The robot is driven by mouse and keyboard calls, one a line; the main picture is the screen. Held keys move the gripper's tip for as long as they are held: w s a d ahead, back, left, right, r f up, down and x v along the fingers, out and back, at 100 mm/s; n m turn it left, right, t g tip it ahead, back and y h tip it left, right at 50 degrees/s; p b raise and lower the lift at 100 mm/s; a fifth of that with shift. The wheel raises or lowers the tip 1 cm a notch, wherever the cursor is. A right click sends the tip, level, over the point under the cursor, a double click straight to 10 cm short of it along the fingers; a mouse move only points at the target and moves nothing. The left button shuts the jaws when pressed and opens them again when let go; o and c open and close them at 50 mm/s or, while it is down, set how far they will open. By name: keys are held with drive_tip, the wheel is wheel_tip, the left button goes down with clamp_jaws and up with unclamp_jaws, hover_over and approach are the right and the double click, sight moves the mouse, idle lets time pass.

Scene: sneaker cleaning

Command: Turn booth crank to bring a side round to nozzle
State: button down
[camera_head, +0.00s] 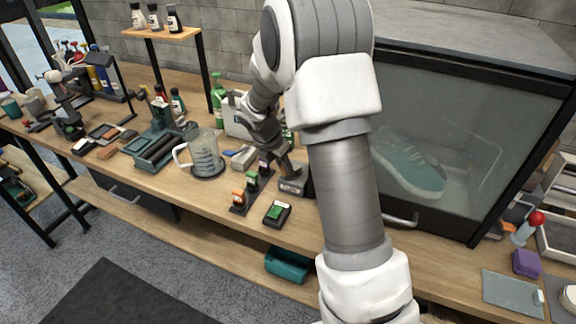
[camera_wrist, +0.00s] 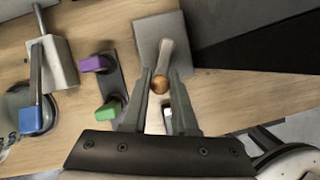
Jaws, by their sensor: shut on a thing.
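The booth (camera_head: 455,130) stands on the right of the bench, with a teal sneaker (camera_head: 408,163) behind its glass front. The crank (camera_wrist: 168,50) is a grey arm on a square grey housing (camera_wrist: 148,32), with a round wooden knob (camera_wrist: 160,84). My gripper (camera_wrist: 160,78) is shut on the knob, one finger on each side. In the head view, my gripper (camera_head: 284,168) is above a small grey block (camera_head: 293,184) left of the booth. My arm hides part of the booth's left side, and the knob cannot be made out there.
A clear jug (camera_head: 205,152) stands on a dark coaster to the left. A dark strip with coloured blocks (camera_head: 250,190) and a green-topped block (camera_head: 277,213) lie near the front edge. Bottles stand behind. A purple block (camera_head: 526,262) is at far right.

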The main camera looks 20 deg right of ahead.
drive_tip(key=m, duration=0.1)
drive_tip(key=w+m+g+p, duration=0.1)
drive_tip(key=shift+w+a+r+m, duration=0.15)
drive_tip(key=shift+w+m, duration=0.05)
drive_tip(key=shift+m, duration=0.2)
drive_tip(key=shift+w+d+m+g+y+p, duration=0.1)
drive_tip(key=shift+w+d+m+g+p, duration=0.15)
drive_tip(key=shift+w+m+g+p, duration=0.95)
drive_tip(key=shift+w+d+m+g+y+p, duration=0.1)
drive_tip(key=shift+d+m+p, duration=0.15)
drive_tip(key=shift+m, duration=1.8)
drive_tip(key=shift+w+d+m+g+y+p, duration=0.1)
drive_tip(key=shift+w+d+m+g+p, duration=0.4)
drive_tip(key=shift+m, duration=1.15)
drive_tip(key=shift+w+a, duration=0.1)
drive_tip(key=shift+a, duration=0.05)
drive_tip(key=c, duration=0.7)
unclamp_jaws()
